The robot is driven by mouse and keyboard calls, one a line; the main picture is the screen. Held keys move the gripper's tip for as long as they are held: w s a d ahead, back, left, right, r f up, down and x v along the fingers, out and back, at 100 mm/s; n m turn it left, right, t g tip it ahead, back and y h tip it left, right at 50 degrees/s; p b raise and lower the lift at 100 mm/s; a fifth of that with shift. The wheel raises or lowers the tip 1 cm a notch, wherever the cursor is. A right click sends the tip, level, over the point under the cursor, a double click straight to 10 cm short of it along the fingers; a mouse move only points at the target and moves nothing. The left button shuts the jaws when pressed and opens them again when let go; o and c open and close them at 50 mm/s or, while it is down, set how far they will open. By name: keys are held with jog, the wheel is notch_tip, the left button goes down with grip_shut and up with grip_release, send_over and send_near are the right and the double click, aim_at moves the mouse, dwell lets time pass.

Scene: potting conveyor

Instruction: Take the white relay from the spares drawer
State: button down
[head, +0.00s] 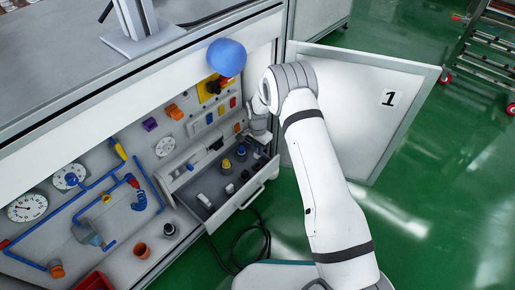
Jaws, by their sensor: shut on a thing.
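The spares drawer (214,222) is pulled out of the cabinet front and open at the top. Inside it stand several small parts. A small white part (230,188) is near its middle, and a pale upright part (204,201) is near its left end. I cannot tell which of them, if any, is the white relay. My gripper (258,136) is at the far right end of the drawer, close to the cabinet panel. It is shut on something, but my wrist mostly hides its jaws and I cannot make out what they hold.
A blue ball (226,57) is above the panel. An open door (365,95) marked 1 stands to the right of my arm. Gauges (26,207) and blue pipes (101,182) are left. A dark cable (250,232) lies below.

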jog(key=shift+r, duration=0.15)
jog(key=shift+r+p, duration=1.95)
jog(key=shift+r, duration=1.35)
